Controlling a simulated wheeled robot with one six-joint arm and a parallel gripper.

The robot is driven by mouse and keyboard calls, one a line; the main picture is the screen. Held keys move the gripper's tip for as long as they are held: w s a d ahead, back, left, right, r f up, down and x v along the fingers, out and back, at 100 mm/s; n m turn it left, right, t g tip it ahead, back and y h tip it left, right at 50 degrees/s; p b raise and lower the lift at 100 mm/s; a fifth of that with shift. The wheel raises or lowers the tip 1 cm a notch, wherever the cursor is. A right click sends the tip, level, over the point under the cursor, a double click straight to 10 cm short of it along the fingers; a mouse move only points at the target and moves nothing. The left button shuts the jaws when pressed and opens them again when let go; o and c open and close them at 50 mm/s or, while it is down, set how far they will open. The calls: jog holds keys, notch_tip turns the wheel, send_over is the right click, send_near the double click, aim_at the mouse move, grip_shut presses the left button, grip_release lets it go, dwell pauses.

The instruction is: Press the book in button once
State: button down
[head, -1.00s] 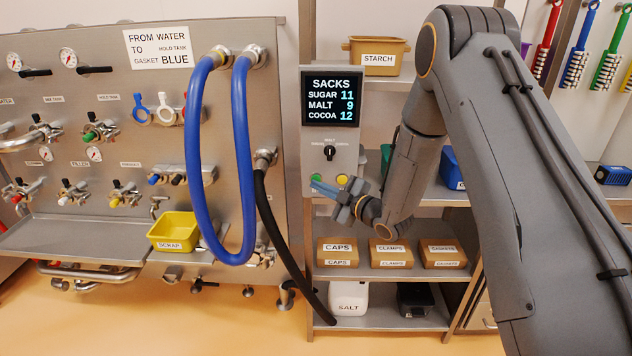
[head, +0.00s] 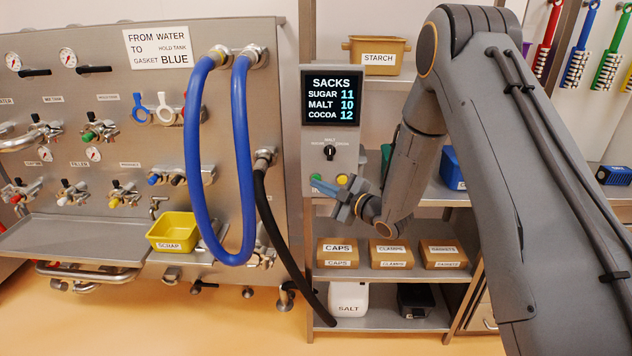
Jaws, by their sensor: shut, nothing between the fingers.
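The grey control box (head: 312,148) hangs in the middle, with a black screen (head: 333,98) reading SACKS, SUGAR 11, MALT 10, COCOA 12. Below the screen is a black selector knob (head: 330,152), its pointer seemingly up towards the MALT label. Under it are a green button (head: 316,177) on the left and a yellow button (head: 342,178) on the right. The button labels are too small or covered to read. My gripper (head: 317,184) is shut and empty, its blue-grey fingertips at the green button's lower edge. Whether they touch it I cannot tell.
A blue hose (head: 237,150) and a black hose (head: 268,220) hang from the steel panel left of the box. A STARCH bin (head: 378,57) stands above right, and CAPS (head: 338,251) and other small boxes sit below. The floor at front left is clear.

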jog(key=shift+s, duration=0.35)
jog(key=shift+s, duration=0.1)
jog(key=shift+s+a+p, duration=0.1)
jog(key=shift+s+p, duration=0.9)
jog(key=shift+s, duration=1.9)
jog(key=s+d+m+g+h+b, duration=0.1)
jog(key=s+d+m+g+h, duration=0.3)
jog(key=d+m+h, duration=0.8)
jog(key=s+d+r+m+g, duration=0.1)
jog(key=s+d+m+g, duration=0.2)
jog(key=s, duration=1)
jog(key=s+d+r+m+g, duration=0.1)
jog(key=s+d+m+g, duration=0.2)
jog(key=s, duration=0.9)
jog(key=shift+s+d+r+m+g+b, duration=0.2)
jog(key=shift+s+d+m+g+b, duration=0.1)
jog(key=shift+s+d+g+b, duration=0.15)
